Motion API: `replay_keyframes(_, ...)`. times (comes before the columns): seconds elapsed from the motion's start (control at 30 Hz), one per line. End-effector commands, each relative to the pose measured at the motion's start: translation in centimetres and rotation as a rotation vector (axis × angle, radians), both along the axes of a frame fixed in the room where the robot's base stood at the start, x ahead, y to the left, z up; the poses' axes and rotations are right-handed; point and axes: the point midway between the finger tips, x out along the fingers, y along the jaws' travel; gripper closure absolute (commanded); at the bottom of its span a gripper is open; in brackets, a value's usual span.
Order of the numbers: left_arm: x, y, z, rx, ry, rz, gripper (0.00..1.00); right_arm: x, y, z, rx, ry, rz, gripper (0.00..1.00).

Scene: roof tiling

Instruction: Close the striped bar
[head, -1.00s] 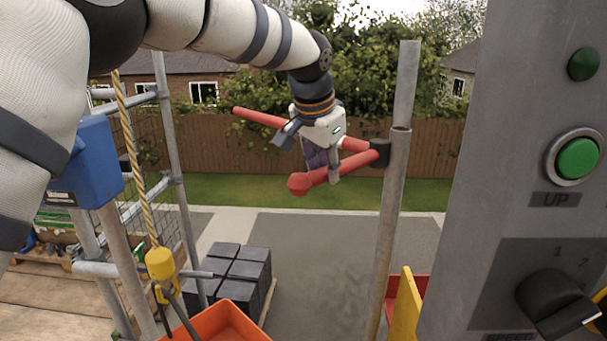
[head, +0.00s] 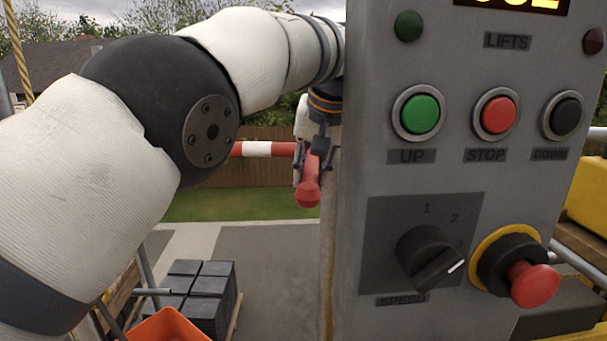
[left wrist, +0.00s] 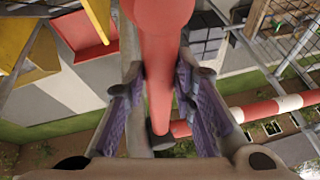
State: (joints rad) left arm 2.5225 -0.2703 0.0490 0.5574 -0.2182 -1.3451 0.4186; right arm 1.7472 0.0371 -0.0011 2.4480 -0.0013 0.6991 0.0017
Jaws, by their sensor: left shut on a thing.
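The red and white striped bar (head: 257,149) runs level to the left from behind the control box in the head view. In the left wrist view it (left wrist: 290,103) runs off to the right. A red rod with a rounded end (head: 308,190) points toward the head camera. It meets the striped bar's inner end near a dark bracket (left wrist: 161,140). My left gripper (head: 314,163) is shut on this red rod (left wrist: 160,85), its purple pads on both sides. The post behind is mostly hidden by the control box. My right gripper is not in view.
The grey control box (head: 365,290) with buttons and a red stop knob (head: 533,284) fills the right, close to my left arm. Dark stacked blocks (head: 200,290) and an orange container (head: 168,326) are below left. Open paving and lawn lie beyond.

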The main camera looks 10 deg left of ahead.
Motion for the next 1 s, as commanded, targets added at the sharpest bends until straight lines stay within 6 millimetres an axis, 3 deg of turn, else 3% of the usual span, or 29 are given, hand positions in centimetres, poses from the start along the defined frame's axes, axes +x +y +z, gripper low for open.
replay_keyframes(0.57, 0.11, -0.38, -0.05, 0.001, 0.001, 0.022, 1.0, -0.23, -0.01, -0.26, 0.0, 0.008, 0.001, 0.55)
replay_keyframes(0.6, 0.12, -0.37, -0.04, 0.001, 0.001, 0.022, 0.69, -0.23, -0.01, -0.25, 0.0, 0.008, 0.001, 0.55)
replay_keyframes(0.67, 0.12, -0.36, -0.04, 0.001, 0.001, 0.022, 0.55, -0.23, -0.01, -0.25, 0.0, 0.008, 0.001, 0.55)
replay_keyframes(1.0, 0.11, -0.34, -0.01, 0.0, 0.0, 0.023, 0.55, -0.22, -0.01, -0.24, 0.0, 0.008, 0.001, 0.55)
